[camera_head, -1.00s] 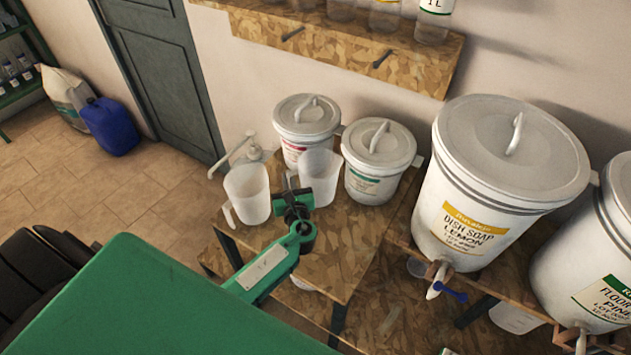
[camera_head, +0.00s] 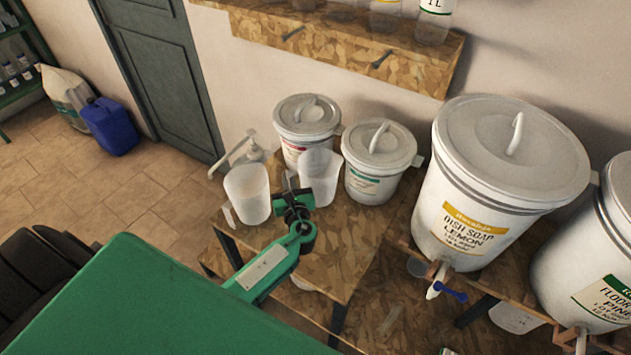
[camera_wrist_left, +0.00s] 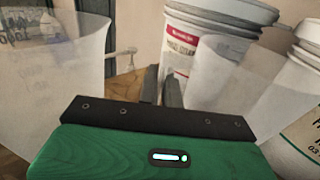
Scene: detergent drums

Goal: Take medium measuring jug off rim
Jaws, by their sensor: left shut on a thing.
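Two translucent measuring jugs are on the left of the wooden bench. The right-hand jug (camera_head: 320,178), which I take as the medium one, is in front of the small drums; its base is partly hidden. It also shows in the left wrist view (camera_wrist_left: 222,85), just right of the fingers. My left gripper (camera_head: 291,190) is between the jugs and shut at the right-hand jug's left side, seemingly on its handle, which is hidden. The left-hand jug (camera_head: 248,195) stands apart, with its handle to the left. My right gripper is not in view.
Small lidded drums, one red-labelled (camera_head: 306,118) and one green-labelled (camera_head: 376,165), stand close behind the jugs. A pump dispenser (camera_head: 254,152) is behind the left-hand jug. A large dish soap drum (camera_head: 490,185) stands right. The bench front (camera_head: 335,250) is clear.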

